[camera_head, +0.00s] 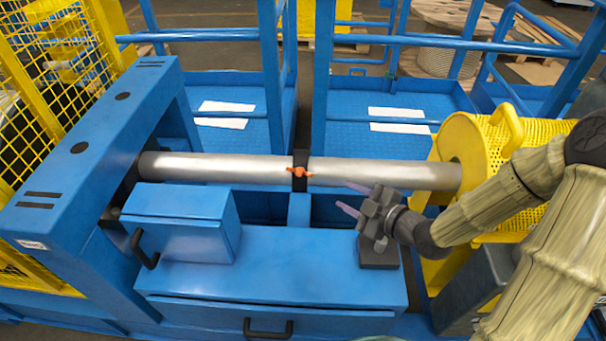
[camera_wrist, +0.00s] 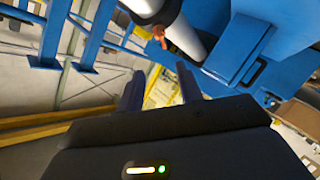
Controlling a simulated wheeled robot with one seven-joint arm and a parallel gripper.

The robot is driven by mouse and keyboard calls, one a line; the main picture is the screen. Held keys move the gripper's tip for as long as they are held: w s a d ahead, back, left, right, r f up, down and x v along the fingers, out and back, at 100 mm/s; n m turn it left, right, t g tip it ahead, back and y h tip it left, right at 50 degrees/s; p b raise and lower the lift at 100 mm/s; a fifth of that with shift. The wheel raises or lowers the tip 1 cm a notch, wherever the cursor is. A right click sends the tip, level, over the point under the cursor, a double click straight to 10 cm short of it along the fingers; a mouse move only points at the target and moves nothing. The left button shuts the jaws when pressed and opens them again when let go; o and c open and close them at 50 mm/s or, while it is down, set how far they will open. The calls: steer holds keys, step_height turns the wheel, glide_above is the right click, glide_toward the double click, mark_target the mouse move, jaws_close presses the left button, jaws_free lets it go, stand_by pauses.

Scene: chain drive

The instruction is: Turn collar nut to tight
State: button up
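The collar nut (camera_head: 300,172) is a small orange winged piece on the front of a black collar (camera_head: 301,159). The collar sits around a grey horizontal shaft (camera_head: 225,167), near its middle. In the wrist view the orange nut (camera_wrist: 159,36) shows beyond the fingertips, near the top. My gripper (camera_head: 350,197) is to the right of the nut and a little lower in the head view, apart from it. Its two purple-grey fingers are spread with nothing between them; they also show apart in the wrist view (camera_wrist: 160,82). Whether the nut is tight cannot be told.
A blue cabinet (camera_head: 280,265) with black handles stands in front of the shaft. A dark block (camera_head: 379,252) sits on it below my gripper. A blue housing (camera_head: 95,135) is at the left end and a yellow mesh guard (camera_head: 540,135) at the right. Blue railings (camera_head: 450,42) stand behind.

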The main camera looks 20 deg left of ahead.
mark_target(299, 172)
steer(key=x, duration=1.7)
steer(key=shift+a+f, duration=0.1)
steer(key=shift+a, duration=0.05)
steer(key=c, duration=0.7)
